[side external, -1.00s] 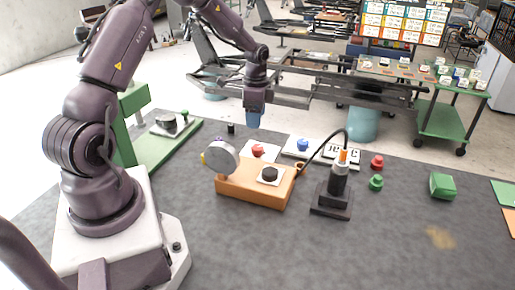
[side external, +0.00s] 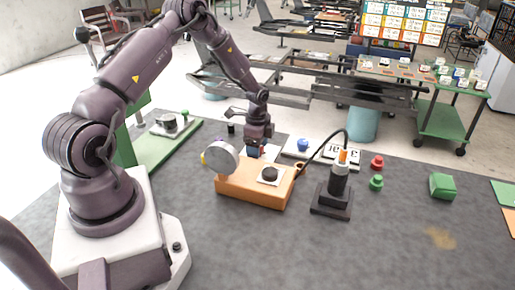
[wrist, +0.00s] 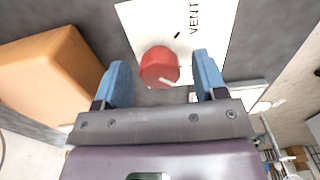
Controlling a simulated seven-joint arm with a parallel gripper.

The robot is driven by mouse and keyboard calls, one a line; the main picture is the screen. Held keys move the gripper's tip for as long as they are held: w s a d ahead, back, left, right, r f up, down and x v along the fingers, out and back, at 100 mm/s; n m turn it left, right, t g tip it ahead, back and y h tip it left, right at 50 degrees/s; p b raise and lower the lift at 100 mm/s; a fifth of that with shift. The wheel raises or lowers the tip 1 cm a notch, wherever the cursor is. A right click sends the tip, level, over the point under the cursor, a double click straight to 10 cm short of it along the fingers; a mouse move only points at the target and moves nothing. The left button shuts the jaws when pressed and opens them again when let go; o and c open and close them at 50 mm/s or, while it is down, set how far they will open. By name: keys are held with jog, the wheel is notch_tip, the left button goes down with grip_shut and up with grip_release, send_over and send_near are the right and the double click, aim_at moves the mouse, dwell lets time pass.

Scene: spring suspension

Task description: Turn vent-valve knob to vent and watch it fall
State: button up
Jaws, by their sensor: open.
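The red vent-valve knob (wrist: 160,66) sits on a white plate (wrist: 220,22) marked VENT in the wrist view. A pale pointer mark shows on the knob's lower right side. My gripper (wrist: 163,75) is open, with one blue finger on each side of the knob as seen from the wrist. I cannot tell whether the fingers touch it. The orange block (side external: 250,193) carries a round gauge (side external: 220,159) and a black knob (side external: 270,173).
A black stand (side external: 333,197) with an orange-topped post and a black hose is right of the orange block. A blue knob (side external: 303,145) stands close to my gripper's right. Red and green weights (side external: 376,172) and a green block (side external: 442,186) lie farther right. The front table is clear.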

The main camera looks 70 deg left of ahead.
jog(key=shift+f, duration=0.35)
jog(key=c, duration=0.9)
